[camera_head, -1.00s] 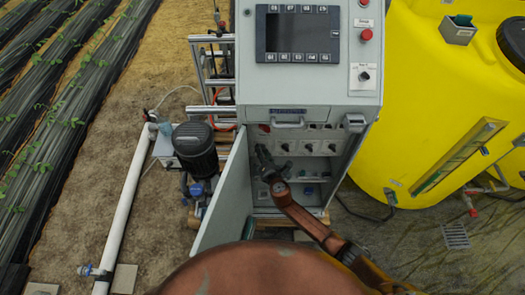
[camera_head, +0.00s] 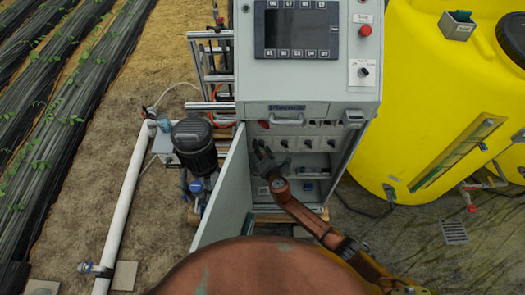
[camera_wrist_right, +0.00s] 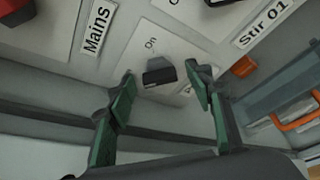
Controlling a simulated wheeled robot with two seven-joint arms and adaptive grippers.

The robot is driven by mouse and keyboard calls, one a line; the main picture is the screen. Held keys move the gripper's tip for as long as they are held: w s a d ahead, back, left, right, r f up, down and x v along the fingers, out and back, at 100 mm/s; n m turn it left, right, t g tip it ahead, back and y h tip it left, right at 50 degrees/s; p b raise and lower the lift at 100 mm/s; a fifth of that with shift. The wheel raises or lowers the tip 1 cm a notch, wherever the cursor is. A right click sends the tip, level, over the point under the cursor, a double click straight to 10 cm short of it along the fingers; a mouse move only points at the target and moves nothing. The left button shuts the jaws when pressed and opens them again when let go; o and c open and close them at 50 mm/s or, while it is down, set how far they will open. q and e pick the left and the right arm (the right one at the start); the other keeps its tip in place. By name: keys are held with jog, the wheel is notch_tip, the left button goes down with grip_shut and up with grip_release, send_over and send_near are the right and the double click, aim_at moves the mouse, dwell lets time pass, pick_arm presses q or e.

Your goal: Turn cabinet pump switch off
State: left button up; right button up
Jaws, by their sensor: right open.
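The grey cabinet (camera_head: 306,88) has its lower compartment open, with a row of black rotary switches inside. My right gripper (camera_head: 259,147) reaches into it at the left end of the row and covers part of the panel. In the right wrist view, the open right gripper (camera_wrist_right: 160,79) has its green-padded fingers on either side of a black rotary switch (camera_wrist_right: 158,73) marked "On". Gaps show between the fingers and the knob. This switch sits between the "Mains" label (camera_wrist_right: 95,28) and the "Stir 01" label (camera_wrist_right: 262,26); its own name is not readable. My left gripper is not in view.
The open cabinet door (camera_head: 224,193) stands just left of my right gripper. A red emergency button (camera_head: 365,30) and another knob (camera_head: 363,71) are on the upper panel. A yellow tank (camera_head: 420,100) stands to the right, a dark pump motor (camera_head: 194,145) to the left.

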jog(key=v, duration=1.2)
jog(key=shift+d+f, duration=0.1)
jog(key=shift+f, duration=0.05)
jog(key=s+d+f+m+g+h, duration=0.1)
jog(key=d+f+m+g, duration=0.15)
jog(key=d+f, duration=0.4)
jog(key=s+d+f+m+g+h, duration=0.15)
jog(key=d+f+m, duration=0.25)
jog(key=f, duration=0.6)
jog(key=s+d+f+m+g+h, duration=0.1)
jog(key=s+d+f+m, duration=0.4)
jog(key=f, duration=0.3)
jog(key=s+d+f+m+g, duration=0.2)
jog(key=s+d+f, duration=0.3)
jog(key=s+f, duration=0.3)
jog(key=s+d+f+m+g, duration=0.2)
jog(key=s+d+f+m, duration=0.15)
jog(key=s+f, duration=0.4)
jog(key=s+d+f+m+g, duration=0.1)
jog(key=s+d+f+m, duration=0.3)
jog(key=s, duration=0.6)
jog(key=s+d+f+m+g, duration=0.1)
jog(key=s+f+m, duration=0.2)
jog(key=s, duration=0.9)
jog(key=s+d+f+m+g, duration=0.1)
jog(key=s+f+m, duration=0.3)
jog(key=s, duration=0.8)
jog(key=shift+s+d+m+g+h, duration=0.3)
jog(key=shift+d+g+h, duration=0.05)
jog(key=shift+g, duration=0.35)
